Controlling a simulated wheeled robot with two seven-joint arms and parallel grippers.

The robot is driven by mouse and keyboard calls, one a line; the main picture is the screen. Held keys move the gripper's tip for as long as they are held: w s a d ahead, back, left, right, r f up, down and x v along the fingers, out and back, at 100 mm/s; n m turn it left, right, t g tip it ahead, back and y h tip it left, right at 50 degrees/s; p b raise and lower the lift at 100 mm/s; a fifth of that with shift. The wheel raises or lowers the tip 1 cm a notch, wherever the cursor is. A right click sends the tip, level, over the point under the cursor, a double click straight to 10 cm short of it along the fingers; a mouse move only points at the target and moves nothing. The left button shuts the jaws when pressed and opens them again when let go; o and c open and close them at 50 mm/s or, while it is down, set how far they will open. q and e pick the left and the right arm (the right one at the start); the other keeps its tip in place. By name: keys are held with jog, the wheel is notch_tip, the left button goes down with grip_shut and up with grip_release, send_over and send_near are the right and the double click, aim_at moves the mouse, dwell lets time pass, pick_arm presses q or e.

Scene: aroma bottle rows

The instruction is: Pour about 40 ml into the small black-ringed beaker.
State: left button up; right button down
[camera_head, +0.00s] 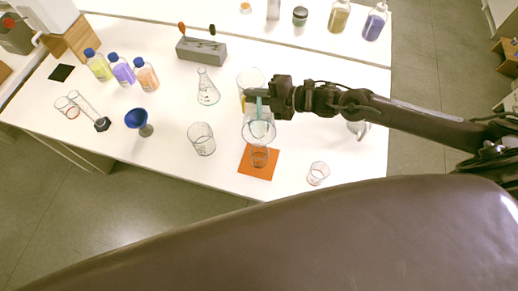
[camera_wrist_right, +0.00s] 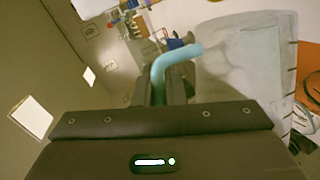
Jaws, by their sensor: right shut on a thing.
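My right gripper (camera_head: 262,96) is shut on the teal handle of a clear glass jug (camera_head: 258,128). In the right wrist view the teal handle (camera_wrist_right: 172,62) sits between the fingers, and the jug's pale wall (camera_wrist_right: 245,62) fills the right side. The jug is held at the far side of an orange mat (camera_head: 254,173). A small clear beaker (camera_head: 260,158) stands on the mat, just below the jug in the picture; a black ring (camera_wrist_right: 309,88) shows over the orange in the wrist view. I cannot tell the jug's liquid level or exact tilt. My left gripper is not in view.
A beaker (camera_head: 201,139) and a conical flask (camera_head: 208,89) stand left of the jug. Another small beaker (camera_head: 318,173) stands right of the mat. A beaker with yellow liquid (camera_head: 249,77) is partly behind my gripper. A blue funnel (camera_head: 136,118) stands farther left.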

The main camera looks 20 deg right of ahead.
jog(key=shift+s+a+r+n+t, duration=0.2)
jog(key=shift+s+r+n+t, duration=0.15)
jog(key=shift+s, duration=0.2)
jog(key=shift+w, duration=0.25)
dwell(0.4)
jog(key=shift+r, duration=0.15)
dwell(0.6)
jog(key=shift+s+a+r+n, duration=0.1)
jog(key=shift+s+r+n, duration=0.25)
jog(key=shift+s+n, duration=0.2)
dwell(1.1)
